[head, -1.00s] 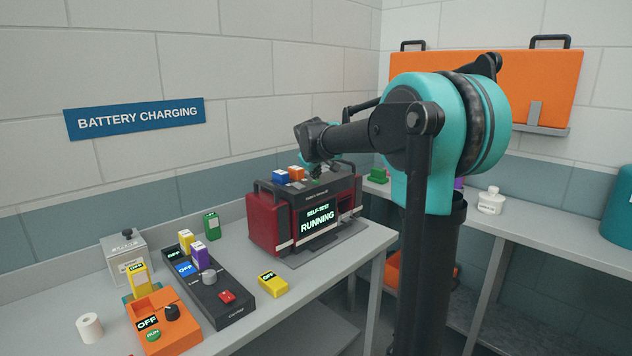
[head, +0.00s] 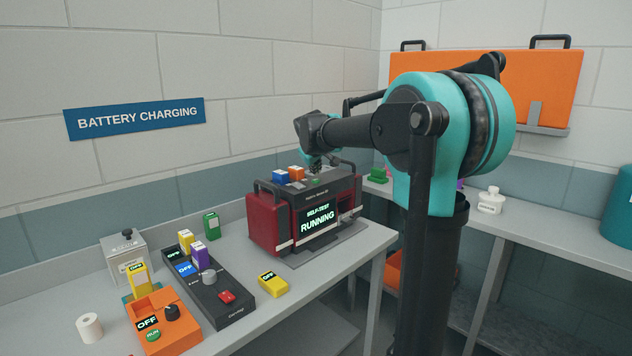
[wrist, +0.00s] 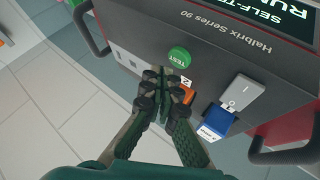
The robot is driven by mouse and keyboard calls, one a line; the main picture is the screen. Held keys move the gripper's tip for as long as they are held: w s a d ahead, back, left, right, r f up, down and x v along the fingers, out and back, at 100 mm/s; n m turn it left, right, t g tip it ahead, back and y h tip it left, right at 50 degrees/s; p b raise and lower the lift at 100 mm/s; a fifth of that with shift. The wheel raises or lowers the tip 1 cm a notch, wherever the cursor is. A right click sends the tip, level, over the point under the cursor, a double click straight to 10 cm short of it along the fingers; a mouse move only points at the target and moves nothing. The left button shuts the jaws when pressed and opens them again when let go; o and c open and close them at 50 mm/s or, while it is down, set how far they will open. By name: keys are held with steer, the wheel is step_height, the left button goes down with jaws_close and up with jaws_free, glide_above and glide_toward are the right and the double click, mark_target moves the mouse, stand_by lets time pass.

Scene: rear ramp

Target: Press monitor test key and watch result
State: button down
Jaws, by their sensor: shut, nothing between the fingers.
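The monitor (head: 262,222) is a dark-topped, red-sided unit with handles, standing on the bench. Its screen (head: 318,218) reads "SELF-TEST RUNNING". In the wrist view the green round test key (wrist: 179,57), marked "TEST", shows on the monitor's top. My gripper (wrist: 170,80) is shut and empty, its fingertips just beside the key in the picture; I cannot tell whether they touch it. In the head view my gripper (head: 315,166) is above the monitor's top, partly hidden by the arm. A blue block (head: 280,177) and an orange block (head: 296,173) sit on the monitor top.
A black charger (head: 212,298) with several batteries and an orange unit (head: 165,325) marked "OFF" stand at left. A yellow battery (head: 272,284) lies in front of the monitor. The bench's front edge is close by. White bottle (head: 491,200) stands on the right counter.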

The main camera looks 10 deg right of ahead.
mark_target(316, 180)
steer(key=shift+r, duration=2.35)
steer(key=s+d+f+m+g+y, duration=0.1)
steer(key=s+d+f+m+g, duration=0.1)
steer(key=s+f, duration=1.5)
steer(key=s+d+f+m+g+y, duration=0.1)
steer(key=s+f+m, duration=0.3)
steer(key=s+f, duration=1.4)
steer(key=s+d+g, duration=0.1)
steer(key=s, duration=0.5)
steer(key=shift+m+g, duration=0.3)
steer(key=shift+g, duration=0.1)
steer(key=shift+w+d, duration=0.1)
